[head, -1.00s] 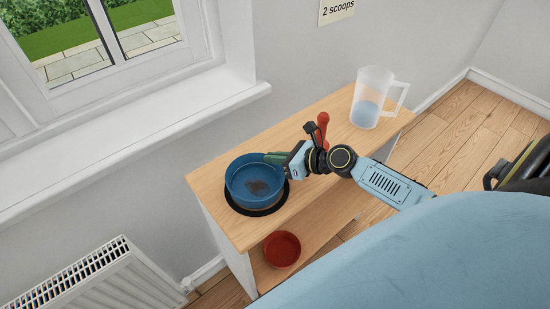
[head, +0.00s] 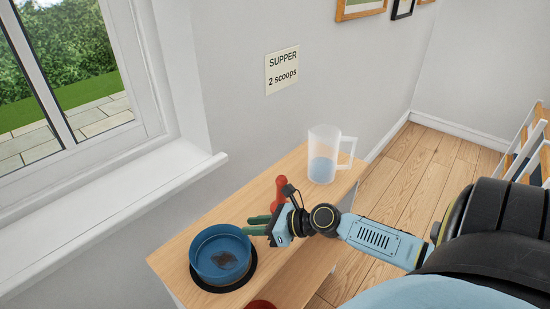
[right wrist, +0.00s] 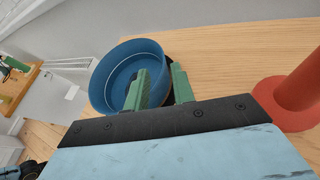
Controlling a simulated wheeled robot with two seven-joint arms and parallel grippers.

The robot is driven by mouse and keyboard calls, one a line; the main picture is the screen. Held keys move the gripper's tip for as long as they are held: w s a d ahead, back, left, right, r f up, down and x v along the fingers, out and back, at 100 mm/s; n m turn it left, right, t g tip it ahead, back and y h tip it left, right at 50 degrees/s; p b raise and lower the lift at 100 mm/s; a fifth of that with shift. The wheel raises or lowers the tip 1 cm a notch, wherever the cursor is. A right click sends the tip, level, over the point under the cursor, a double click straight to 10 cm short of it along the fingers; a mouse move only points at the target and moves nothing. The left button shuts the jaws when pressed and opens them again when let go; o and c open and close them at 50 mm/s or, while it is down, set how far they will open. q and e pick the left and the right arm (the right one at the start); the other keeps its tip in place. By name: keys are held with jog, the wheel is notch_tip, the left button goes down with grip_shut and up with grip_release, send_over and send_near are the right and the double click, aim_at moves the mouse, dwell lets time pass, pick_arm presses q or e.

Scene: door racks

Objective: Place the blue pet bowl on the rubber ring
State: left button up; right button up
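The blue pet bowl (head: 206,262) sits upright over the black rubber ring (head: 246,277) on the wooden top of a shelf unit. The ring shows past the bowl's right and near sides; the rest is hidden under it. The bowl has a dark patch inside. My right gripper (head: 257,225) is just beyond the bowl's right rim with its two green fingers apart. In the right wrist view the bowl (right wrist: 108,80) lies ahead of the fingers (right wrist: 161,88), one overlapping it in the picture; I see no grip on it. My left gripper is not in view.
A red upright object (head: 280,188) stands close behind my right gripper, and it is near in the right wrist view (right wrist: 298,90). A clear jug (head: 323,155) with blue contents stands at the far end. A red bowl (head: 261,304) is partly visible below the wooden top (head: 180,245).

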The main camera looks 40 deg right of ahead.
jog(key=v, duration=0.7)
